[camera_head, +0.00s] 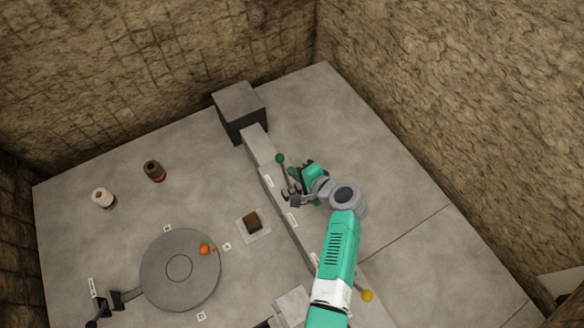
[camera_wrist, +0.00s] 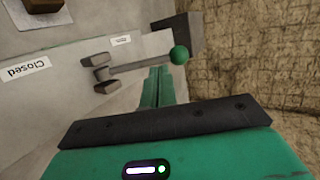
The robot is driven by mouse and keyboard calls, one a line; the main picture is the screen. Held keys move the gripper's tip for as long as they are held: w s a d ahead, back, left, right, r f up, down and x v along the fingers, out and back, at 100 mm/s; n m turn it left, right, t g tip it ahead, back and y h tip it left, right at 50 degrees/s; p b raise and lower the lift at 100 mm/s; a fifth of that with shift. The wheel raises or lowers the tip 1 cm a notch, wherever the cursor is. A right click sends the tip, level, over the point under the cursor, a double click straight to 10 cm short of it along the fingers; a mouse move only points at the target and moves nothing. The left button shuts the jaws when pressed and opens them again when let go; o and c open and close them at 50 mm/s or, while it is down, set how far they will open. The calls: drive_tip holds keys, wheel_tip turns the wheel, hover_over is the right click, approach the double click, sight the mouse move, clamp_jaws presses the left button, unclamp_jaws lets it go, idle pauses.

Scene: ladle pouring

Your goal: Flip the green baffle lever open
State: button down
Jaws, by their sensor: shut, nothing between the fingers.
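The lever is a thin grey rod with a green ball knob (camera_head: 280,158) in the head view. It stands at the low wall. In the wrist view the green knob (camera_wrist: 180,55) is at the right end of the rod, and the rod runs left to a grey pivot bracket (camera_wrist: 103,73). My gripper (camera_head: 293,181) is close to the right side of the lever. Its green fingers (camera_wrist: 158,72) are together and empty, with their tips beside the rod near the knob. I cannot tell whether they touch it.
A dark grey block (camera_head: 240,108) stands beyond the lever. A round grey plate (camera_head: 180,270) with an orange ball (camera_head: 204,249) is at lower left. A yellow knob (camera_head: 367,295) is near my arm.

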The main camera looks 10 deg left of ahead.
drive_tip(key=p+v, duration=0.2)
drive_tip(key=v, duration=0.9)
drive_tip(key=shift+r+p, duration=0.35)
drive_tip(key=shift+p, duration=0.05)
drive_tip(key=shift+w+d, duration=0.1)
